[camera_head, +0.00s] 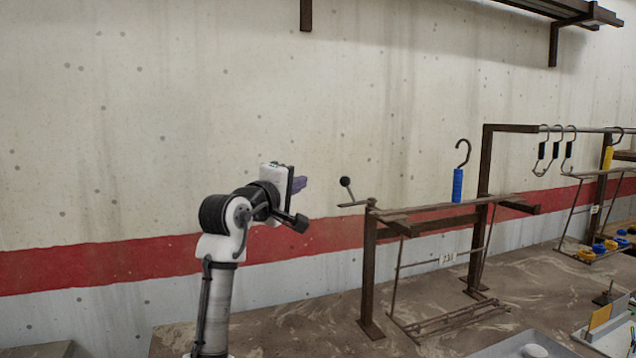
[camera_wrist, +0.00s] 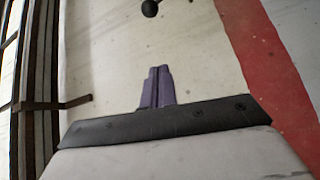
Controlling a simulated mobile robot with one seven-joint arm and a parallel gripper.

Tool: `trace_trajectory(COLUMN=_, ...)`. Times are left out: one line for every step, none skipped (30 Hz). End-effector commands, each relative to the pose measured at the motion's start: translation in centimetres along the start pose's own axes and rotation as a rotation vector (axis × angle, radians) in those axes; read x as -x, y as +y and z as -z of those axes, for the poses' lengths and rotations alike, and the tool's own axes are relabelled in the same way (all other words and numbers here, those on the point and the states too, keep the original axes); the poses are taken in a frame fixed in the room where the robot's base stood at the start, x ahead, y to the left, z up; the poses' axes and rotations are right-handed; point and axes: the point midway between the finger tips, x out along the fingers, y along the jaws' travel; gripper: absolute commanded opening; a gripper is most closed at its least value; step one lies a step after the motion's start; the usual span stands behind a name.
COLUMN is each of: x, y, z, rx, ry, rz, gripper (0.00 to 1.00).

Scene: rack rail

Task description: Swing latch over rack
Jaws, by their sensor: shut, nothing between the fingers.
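The latch (camera_head: 347,187) is a short arm with a dark ball knob at the left end of the brown metal rack (camera_head: 369,270). The knob stands raised above the rail end. My gripper (camera_head: 300,184) is to the left of the knob, apart from it, at about the same height in the head view. Its purple fingers are together and empty, as the wrist view (camera_wrist: 157,75) shows. The ball knob of the latch also shows in the wrist view (camera_wrist: 149,8), at the top edge, beyond the fingertips. The latch's pivot is too small to make out.
A hook with a blue grip (camera_head: 458,186) stands up at the rack's rail. A wire frame with a small label (camera_head: 447,259) hangs below. Black-grip hooks (camera_head: 541,150) hang from a higher rail at right. Trays lie at the lower right. The wall behind my gripper is bare.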

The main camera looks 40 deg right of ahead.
Motion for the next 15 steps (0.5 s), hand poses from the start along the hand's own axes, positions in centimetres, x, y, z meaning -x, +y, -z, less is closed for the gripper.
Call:
trace_trajectory(x=-0.6, y=0.2, z=0.0, rx=0.0, ry=-0.001, rz=0.0, gripper=0.0)
trace_trajectory(x=-1.0, y=0.3, z=0.0, rx=0.001, ry=-0.001, rz=0.001, gripper=0.0)
trace_trajectory(x=-1.7, y=0.3, z=0.0, rx=0.001, ry=-0.002, rz=0.002, gripper=0.0)
trace_trajectory(x=-2.2, y=0.3, z=0.0, rx=0.0, ry=-0.002, rz=0.002, gripper=0.0)
trace_trajectory(x=-2.8, y=0.4, z=0.0, rx=0.0, ry=-0.002, rz=0.003, gripper=0.0)
trace_trajectory(x=-3.7, y=0.4, z=0.0, rx=0.0, ry=-0.002, rz=0.002, gripper=0.0)
trace_trajectory(x=-4.3, y=0.4, z=-0.1, rx=0.0, ry=-0.002, rz=0.002, gripper=0.0)
trace_trajectory(x=-4.9, y=0.4, z=0.0, rx=0.0, ry=-0.002, rz=0.003, gripper=0.0)
trace_trajectory(x=-5.6, y=0.4, z=0.0, rx=0.001, ry=-0.002, rz=0.003, gripper=0.0)
trace_trajectory(x=-6.2, y=0.4, z=0.0, rx=0.001, ry=-0.001, rz=0.002, gripper=0.0)
trace_trajectory(x=-6.7, y=0.4, z=0.0, rx=0.0, ry=-0.001, rz=0.003, gripper=0.0)
trace_trajectory(x=-7.4, y=0.4, z=0.0, rx=-0.001, ry=-0.001, rz=0.002, gripper=0.0)
trace_trajectory(x=-7.9, y=0.4, z=0.0, rx=-0.001, ry=-0.002, rz=0.003, gripper=0.0)
trace_trajectory(x=-8.3, y=0.4, z=-0.1, rx=-0.001, ry=-0.002, rz=0.002, gripper=0.0)
trace_trajectory(x=-8.9, y=0.3, z=0.0, rx=0.0, ry=-0.001, rz=0.003, gripper=0.0)
